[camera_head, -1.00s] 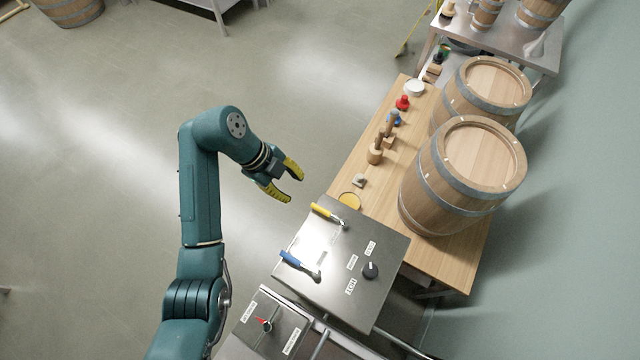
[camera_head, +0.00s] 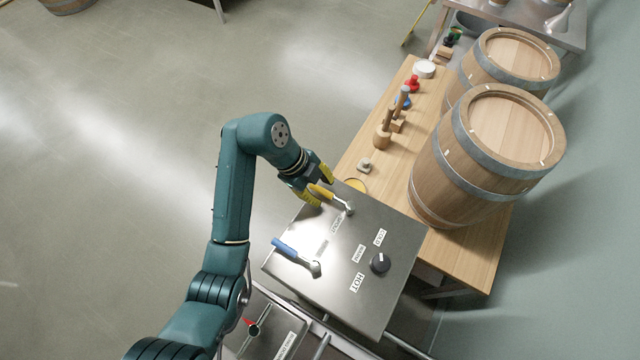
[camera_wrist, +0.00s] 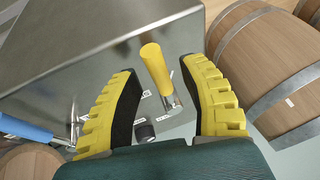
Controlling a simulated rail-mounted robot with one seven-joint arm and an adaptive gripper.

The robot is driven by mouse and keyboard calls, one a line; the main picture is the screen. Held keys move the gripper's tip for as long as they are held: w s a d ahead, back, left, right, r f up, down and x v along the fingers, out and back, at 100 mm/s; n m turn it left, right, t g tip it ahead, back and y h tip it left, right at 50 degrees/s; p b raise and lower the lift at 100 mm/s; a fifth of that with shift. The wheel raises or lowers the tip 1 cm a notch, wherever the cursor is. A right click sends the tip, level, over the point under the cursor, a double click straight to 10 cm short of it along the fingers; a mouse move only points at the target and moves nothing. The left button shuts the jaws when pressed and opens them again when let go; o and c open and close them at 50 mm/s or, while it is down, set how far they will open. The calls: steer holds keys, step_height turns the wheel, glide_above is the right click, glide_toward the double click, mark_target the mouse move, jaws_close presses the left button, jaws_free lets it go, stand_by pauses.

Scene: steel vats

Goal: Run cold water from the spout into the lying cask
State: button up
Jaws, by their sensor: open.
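A steel control box (camera_head: 300,240) carries a yellow-handled lever (camera_head: 320,192) and a blue-handled lever (camera_head: 290,250). My gripper (camera_head: 321,190) is open at the yellow lever. In the wrist view, the yellow handle (camera_wrist: 155,65) shows between my two spread yellow fingers, with visible gaps on both sides. The blue handle (camera_wrist: 25,128) is outside them at the left. A dark knob (camera_head: 380,262) sits among labels, one reading HOT. Part of a rounded wooden thing (camera_wrist: 30,163) shows at the wrist view's lower left; I cannot tell whether it is the lying cask. I cannot make out the spout.
Two upright casks (camera_head: 480,160) stand on a wooden bench (camera_head: 480,255) beyond the box. Mallets (camera_head: 384,135), a red item (camera_head: 412,84) and a white round item (camera_head: 424,69) line its left edge. A lower panel (camera_head: 285,330) has a red pointer (camera_head: 250,322).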

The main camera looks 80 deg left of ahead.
steer(key=c, duration=0.8)
